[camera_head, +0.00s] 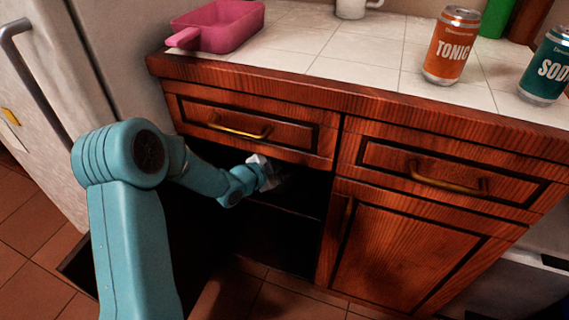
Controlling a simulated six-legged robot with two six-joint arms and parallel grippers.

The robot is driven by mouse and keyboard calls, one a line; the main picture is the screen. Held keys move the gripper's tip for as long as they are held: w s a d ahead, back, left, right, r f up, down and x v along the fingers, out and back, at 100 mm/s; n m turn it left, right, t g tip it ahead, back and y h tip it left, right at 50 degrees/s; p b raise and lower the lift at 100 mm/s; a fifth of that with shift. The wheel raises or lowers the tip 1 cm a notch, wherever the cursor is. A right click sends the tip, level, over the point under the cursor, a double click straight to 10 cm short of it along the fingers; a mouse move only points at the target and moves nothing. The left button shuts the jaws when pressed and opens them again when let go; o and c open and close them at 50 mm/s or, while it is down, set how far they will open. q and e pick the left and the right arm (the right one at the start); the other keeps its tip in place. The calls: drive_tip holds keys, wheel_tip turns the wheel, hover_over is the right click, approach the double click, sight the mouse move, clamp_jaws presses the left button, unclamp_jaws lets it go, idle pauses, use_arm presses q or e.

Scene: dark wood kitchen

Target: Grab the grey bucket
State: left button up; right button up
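My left arm comes in from the left and reaches into the dark open lower cabinet (285,235). My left gripper (270,173) is a small pale shape just inside the opening, under the left drawer. Its fingers are too small and shadowed to tell whether they are open or shut. I cannot make out a grey bucket; the cabinet's inside is very dark and partly hidden by my arm. My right gripper is not in view.
A drawer (250,122) sits shut above the opening. A shut cabinet door (415,255) is on the right. The tiled counter (350,70) holds a pink tray (225,27), a white mug (351,8), a tonic can (451,48) and a soda can (546,70). A fridge stands left.

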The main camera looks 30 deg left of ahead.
use_arm(q)
drive_tip(key=shift+s, duration=0.1)
clamp_jaws()
drive_tip(key=shift+f, duration=0.1)
drive_tip(key=shift+d, duration=0.1)
idle(0.3)
